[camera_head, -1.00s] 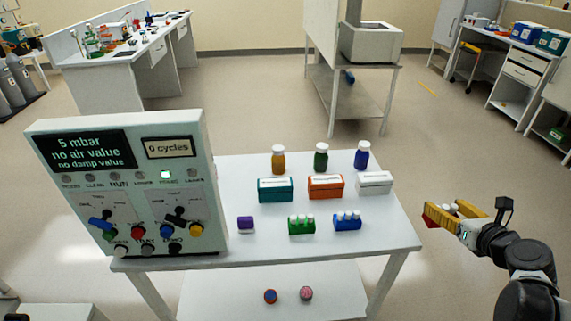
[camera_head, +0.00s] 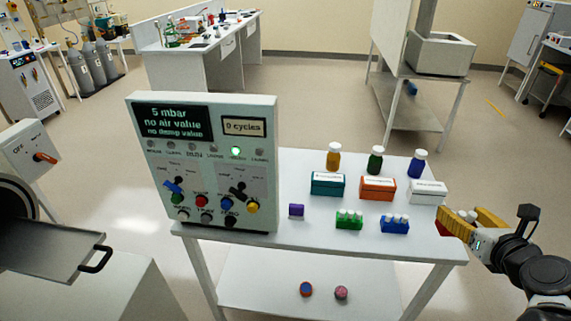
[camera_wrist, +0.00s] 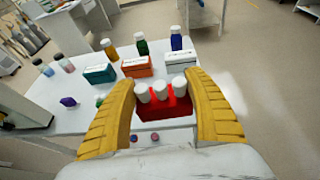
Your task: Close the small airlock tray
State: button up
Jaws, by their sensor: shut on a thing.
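The small airlock tray (camera_head: 50,258) is a flat grey plate with a black handle (camera_head: 97,259) at the lower left of the head view. It sticks out of a round dark opening (camera_head: 14,210), part of which is cut off by the picture's edge. My gripper (camera_head: 462,220) is at the far right, beyond the table's right side and far from the tray. The wrist view shows its yellow fingers shut on a red rack (camera_wrist: 163,108) with white-capped vials. The tray does not show in the wrist view.
A white table (camera_head: 330,245) carries a control panel box (camera_head: 205,163), bottles, small boxes and vial racks. It stands between my gripper and the tray. Open floor lies behind the table.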

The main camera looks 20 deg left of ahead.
aim_at(48, 249)
jog(key=u, duration=0.45)
jog(key=i+l+u, duration=0.1)
jog(key=u, duration=0.4)
jog(key=l+u, duration=0.2)
jog(key=u, duration=0.25)
jog(key=i+l+u, duration=0.1)
jog(key=u, duration=0.35)
